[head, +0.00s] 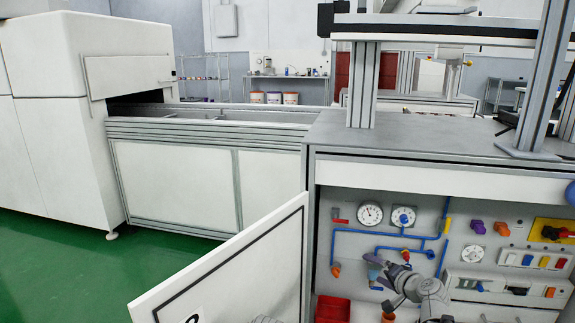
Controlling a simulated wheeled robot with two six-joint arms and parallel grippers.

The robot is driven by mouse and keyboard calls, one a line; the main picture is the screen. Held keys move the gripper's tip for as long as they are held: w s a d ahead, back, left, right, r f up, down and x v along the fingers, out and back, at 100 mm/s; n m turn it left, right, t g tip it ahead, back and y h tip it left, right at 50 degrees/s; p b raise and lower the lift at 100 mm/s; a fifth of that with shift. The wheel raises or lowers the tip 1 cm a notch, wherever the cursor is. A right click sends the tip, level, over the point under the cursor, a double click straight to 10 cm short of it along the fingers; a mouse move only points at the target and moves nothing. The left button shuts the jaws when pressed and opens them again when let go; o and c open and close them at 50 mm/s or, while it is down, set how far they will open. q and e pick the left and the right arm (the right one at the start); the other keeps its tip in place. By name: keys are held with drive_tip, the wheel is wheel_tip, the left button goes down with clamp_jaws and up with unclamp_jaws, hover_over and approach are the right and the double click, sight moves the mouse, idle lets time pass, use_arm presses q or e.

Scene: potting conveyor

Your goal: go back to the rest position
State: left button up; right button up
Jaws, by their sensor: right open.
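My right gripper (376,266) is in the lower right of the head view, in front of the panel with pipes and gauges inside the open cabinet (312,240). It is open, and I see nothing held in it. My grey right arm comes up from the bottom edge behind it. Whether the gripper touches the panel or the blue pipe near it cannot be told. My left gripper is not in view.
A white cabinet door (235,262) stands open left of the panel. A red bin (332,309) is at the cabinet bottom. Gauges (403,216), blue pipes and coloured switches (544,262) fill the panel. A conveyor (210,128) runs behind; green floor (60,270) is clear at left.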

drive_tip(key=s+a+f+n+g, duration=0.65)
drive_tip(key=s+a+f, duration=0.25)
drive_tip(key=s+a, duration=0.2)
drive_tip(key=s+f+n+g+h, duration=0.3)
drive_tip(key=s+f+g+h, duration=0.15)
drive_tip(key=s, duration=0.75)
drive_tip(key=s+a+r+n+g+h+p, duration=0.1)
drive_tip(key=s+a+r+n+p, duration=0.15)
drive_tip(key=a+r+p, duration=0.4)
drive_tip(key=s+a+r+n+g+p, duration=0.1)
drive_tip(key=s+a+r+p, duration=0.25)
drive_tip(key=r+p, duration=0.6)
wheel_tip(320, 180, up, 36)
drive_tip(key=p, duration=3.5)
drive_tip(key=shift+w+a+p, duration=0.25)
drive_tip(key=shift+w+p, duration=0.1)
drive_tip(key=shift+w, duration=0.05)
